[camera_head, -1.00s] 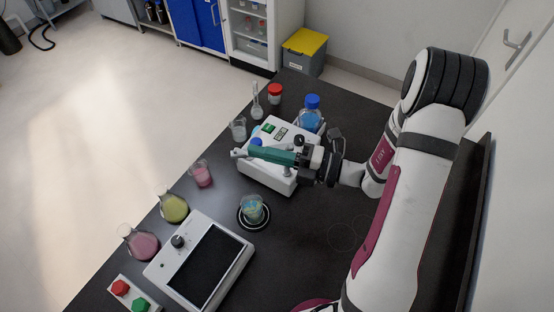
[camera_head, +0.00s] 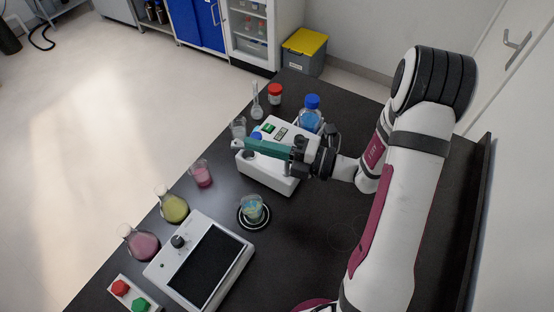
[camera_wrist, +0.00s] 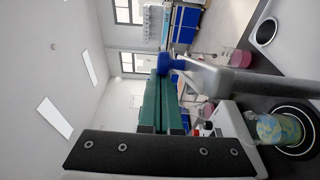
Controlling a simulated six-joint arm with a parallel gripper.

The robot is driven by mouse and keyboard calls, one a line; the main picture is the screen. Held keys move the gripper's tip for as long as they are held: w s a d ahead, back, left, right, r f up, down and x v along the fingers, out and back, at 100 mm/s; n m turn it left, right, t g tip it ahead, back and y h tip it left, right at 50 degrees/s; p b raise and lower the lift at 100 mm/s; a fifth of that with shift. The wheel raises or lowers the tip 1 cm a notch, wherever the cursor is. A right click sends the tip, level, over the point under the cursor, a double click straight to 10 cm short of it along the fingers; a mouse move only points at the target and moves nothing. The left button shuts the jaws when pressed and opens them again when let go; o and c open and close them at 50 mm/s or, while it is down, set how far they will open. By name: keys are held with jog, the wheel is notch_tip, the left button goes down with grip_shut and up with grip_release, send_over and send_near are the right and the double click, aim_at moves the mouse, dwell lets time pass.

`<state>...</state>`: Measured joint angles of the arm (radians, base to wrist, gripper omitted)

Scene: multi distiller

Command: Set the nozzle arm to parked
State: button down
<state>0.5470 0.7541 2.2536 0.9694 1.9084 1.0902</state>
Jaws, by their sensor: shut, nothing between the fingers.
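The white distiller (camera_head: 270,179) stands at the middle of the dark bench. Its nozzle arm shows a pale tip (camera_head: 236,145) at the distiller's left side. In the wrist view the nozzle arm is a grey bar (camera_wrist: 235,80) with a blue end cap (camera_wrist: 171,62). My gripper (camera_head: 247,144) has green fingers, shut and empty, lying across above the distiller. In the wrist view the fingertips (camera_wrist: 164,77) are right beside the blue cap; I cannot tell whether they touch. The fingers hide much of the nozzle arm in the head view.
A beaker (camera_head: 252,208) stands on a round black-ringed pad in front of the distiller. A blue-capped bottle (camera_head: 310,117), a small beaker (camera_head: 238,128) and a pink beaker (camera_head: 201,176) stand around it. A screen panel (camera_head: 205,265) is nearer. Bench right of the pad is clear.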

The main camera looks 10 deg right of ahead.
dwell(0.9)
jog(key=s+d, duration=0.5)
jog(key=s, duration=0.5)
jog(key=w+d+n+g+y, duration=0.2)
jog(key=w+d+n+g, duration=0.15)
jog(key=g, duration=0.25)
jog(key=w+a, duration=0.6)
jog(key=a, duration=0.1)
jog(key=shift+a, duration=0.25)
